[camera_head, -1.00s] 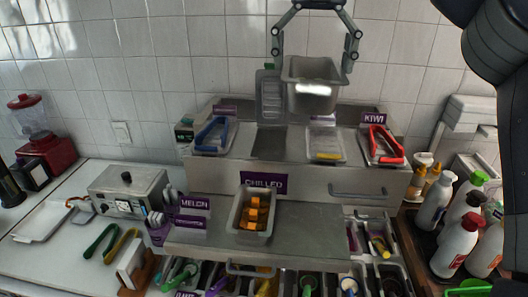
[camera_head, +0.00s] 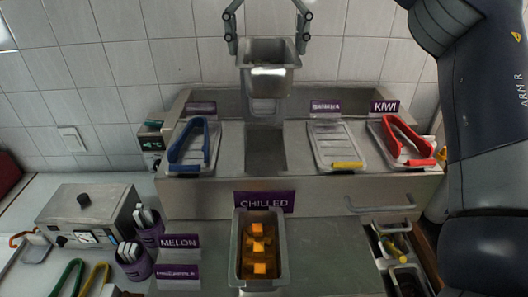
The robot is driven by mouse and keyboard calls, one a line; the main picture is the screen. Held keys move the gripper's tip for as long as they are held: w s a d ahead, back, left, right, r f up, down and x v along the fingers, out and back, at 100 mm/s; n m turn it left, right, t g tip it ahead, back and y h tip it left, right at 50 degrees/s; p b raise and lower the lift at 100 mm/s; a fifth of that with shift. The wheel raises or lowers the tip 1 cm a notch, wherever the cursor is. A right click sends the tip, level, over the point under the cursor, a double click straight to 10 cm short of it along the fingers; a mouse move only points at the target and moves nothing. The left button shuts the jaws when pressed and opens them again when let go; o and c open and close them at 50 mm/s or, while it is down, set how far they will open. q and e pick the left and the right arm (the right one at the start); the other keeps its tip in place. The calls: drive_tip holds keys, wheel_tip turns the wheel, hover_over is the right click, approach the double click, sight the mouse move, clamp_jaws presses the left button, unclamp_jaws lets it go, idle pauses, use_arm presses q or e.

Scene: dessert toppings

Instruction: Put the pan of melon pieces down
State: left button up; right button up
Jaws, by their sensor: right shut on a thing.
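My right gripper (camera_head: 268,20) comes down from the top edge, its two fingers at the sides of a grey metal pan (camera_head: 268,77). It is shut on this pan and holds it upright, raised above the chilled station. I cannot see what is inside the held pan. Below it lies an open slot (camera_head: 265,150) between two lidded pans. Another metal pan (camera_head: 236,262) stands on the steel counter in front of the "CHILLED" sign and holds orange cubes (camera_head: 259,247). A "MELON" label (camera_head: 179,241) stands to its left. My left gripper is not in view.
Blue tongs (camera_head: 188,146) lie left of the slot. A clear lid with a yellow handle (camera_head: 347,165) and red tongs (camera_head: 405,139) lie to its right. Steel counter (camera_head: 335,255) is clear right of the cubes' pan. A metal box (camera_head: 88,219) stands left.

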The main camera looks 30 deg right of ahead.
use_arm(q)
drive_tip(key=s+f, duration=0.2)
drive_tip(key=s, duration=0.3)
use_arm(e)
wheel_tip(320, 180, down, 5)
drive_tip(key=shift+s+d+f+b, duration=0.1)
drive_tip(key=shift+s+f+b, duration=0.1)
drive_tip(key=shift+b, duration=0.25)
drive_tip(key=f, duration=0.1)
drive_tip(key=w+f, duration=0.1)
drive_tip(key=shift+f, duration=0.3)
drive_tip(key=f, duration=1.4)
drive_tip(key=shift+w+f+p, duration=0.2)
drive_tip(key=shift+f+p, duration=0.1)
drive_tip(key=shift+p, duration=0.05)
drive_tip(key=shift+w+f, duration=0.1)
drive_tip(key=shift+f, duration=0.2)
drive_tip(key=o, duration=1.6)
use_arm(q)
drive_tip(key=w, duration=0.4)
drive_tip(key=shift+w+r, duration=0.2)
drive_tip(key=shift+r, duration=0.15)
use_arm(e)
drive_tip(key=shift+r, duration=0.2)
